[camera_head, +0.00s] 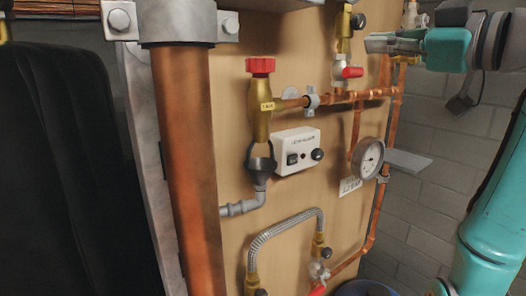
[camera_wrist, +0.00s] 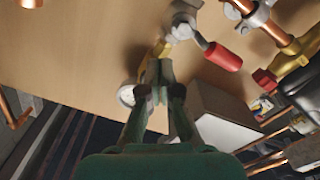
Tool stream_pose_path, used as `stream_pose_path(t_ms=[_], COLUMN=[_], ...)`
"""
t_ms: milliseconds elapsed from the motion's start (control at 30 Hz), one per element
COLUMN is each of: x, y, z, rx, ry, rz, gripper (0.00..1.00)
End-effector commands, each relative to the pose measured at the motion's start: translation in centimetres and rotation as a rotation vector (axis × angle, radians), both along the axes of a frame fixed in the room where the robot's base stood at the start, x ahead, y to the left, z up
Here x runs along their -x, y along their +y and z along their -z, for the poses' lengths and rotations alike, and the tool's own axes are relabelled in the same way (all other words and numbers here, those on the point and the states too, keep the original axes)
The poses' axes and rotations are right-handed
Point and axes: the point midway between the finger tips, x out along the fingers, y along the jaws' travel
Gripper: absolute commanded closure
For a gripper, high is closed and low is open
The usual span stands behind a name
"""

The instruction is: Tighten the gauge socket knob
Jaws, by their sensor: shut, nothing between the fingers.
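A round white-faced gauge (camera_head: 370,157) sits on the copper pipe at the right of the board. A small black knob (camera_head: 357,20) is on a brass valve body (camera_head: 345,42) at the top. Another dark knob (camera_head: 326,253) is by the lower end of the braided hose. I cannot tell which one is the gauge socket knob. My gripper (camera_head: 372,43) is shut and empty, close beside the top brass valve, above a red lever (camera_head: 350,72). In the wrist view my shut fingers (camera_wrist: 160,80) partly hide brass parts; a red lever (camera_wrist: 222,57) is to their right. Contact is unclear.
A red-capped brass valve (camera_head: 260,85) stands above a white control box (camera_head: 298,150) with black knobs. Copper pipe (camera_head: 355,96) runs across below my gripper. A thick copper pipe (camera_head: 185,160) stands at left. A grey brick wall (camera_head: 450,150) is at right.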

Motion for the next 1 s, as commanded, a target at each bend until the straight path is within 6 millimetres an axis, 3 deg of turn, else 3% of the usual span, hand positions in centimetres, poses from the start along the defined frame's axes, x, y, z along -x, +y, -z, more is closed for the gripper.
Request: stream_pose_path(t_ms=[400, 767, 1000], x=[3.1, 3.2, 2.8], y=[-2.3, -2.5, -4.5], z=[0.0, -0.1, -1.8], rx=[0.0, 0.0, 0.0], ry=[0.0, 0.001, 0.002], rz=[0.001, 0.0, 0.002], gripper=[1.0, 1.0, 1.0])
